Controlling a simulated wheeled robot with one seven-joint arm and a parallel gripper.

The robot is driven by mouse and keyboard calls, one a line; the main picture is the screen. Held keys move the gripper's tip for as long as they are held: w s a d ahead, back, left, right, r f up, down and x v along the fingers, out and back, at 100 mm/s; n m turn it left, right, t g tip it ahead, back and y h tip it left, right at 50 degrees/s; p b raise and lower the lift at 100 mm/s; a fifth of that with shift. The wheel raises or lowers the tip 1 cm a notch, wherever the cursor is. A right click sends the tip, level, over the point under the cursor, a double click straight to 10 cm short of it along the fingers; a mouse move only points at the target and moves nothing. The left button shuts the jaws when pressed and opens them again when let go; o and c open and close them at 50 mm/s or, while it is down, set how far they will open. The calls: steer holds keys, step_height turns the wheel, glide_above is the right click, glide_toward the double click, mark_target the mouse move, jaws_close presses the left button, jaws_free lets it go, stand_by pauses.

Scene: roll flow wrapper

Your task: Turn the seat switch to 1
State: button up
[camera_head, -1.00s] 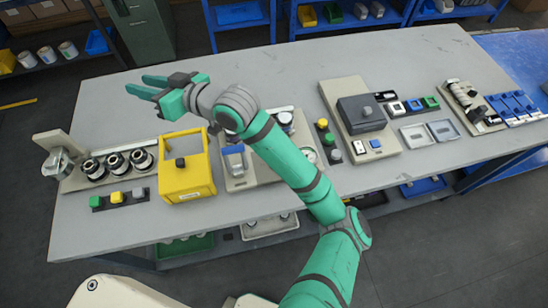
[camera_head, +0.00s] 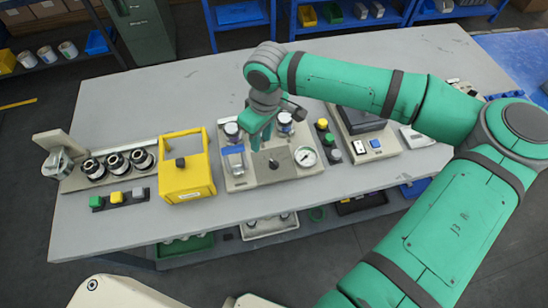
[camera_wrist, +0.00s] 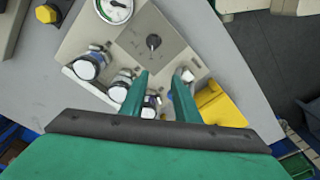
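A beige unit (camera_head: 250,182) on the table carries a grey square plate with a small black rotary knob (camera_head: 273,163). I take this for the seat switch; its markings are too small to read. In the wrist view the knob (camera_wrist: 153,42) stands upright on the plate, beyond my fingertips. My gripper (camera_head: 259,134) points down over the unit, just behind the knob in the head view. In the wrist view my gripper (camera_wrist: 162,78) shows two green fingers apart with nothing held. It does not appear to touch the knob.
A round gauge (camera_head: 305,156) sits right of the knob, and a clear-and-blue part (camera_head: 235,158) left of it. Round fittings (camera_wrist: 90,65) show near the fingers. A yellow frame (camera_head: 187,188) stands left, and buttons (camera_head: 328,140) stand right.

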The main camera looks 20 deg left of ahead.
mark_target(274, 162)
steer(key=shift+h, duration=0.6)
steer(key=d+f, duration=0.1)
steer(key=f, duration=0.2)
steer(key=d+f, duration=0.1)
steer(key=f, duration=0.3)
steer(key=d+f, duration=0.1)
steer(key=f, duration=0.2)
steer(key=shift+w+d+f, duration=0.2)
steer(key=shift+w+f, duration=0.05)
steer(key=shift+w, duration=0.1)
jaws_close()
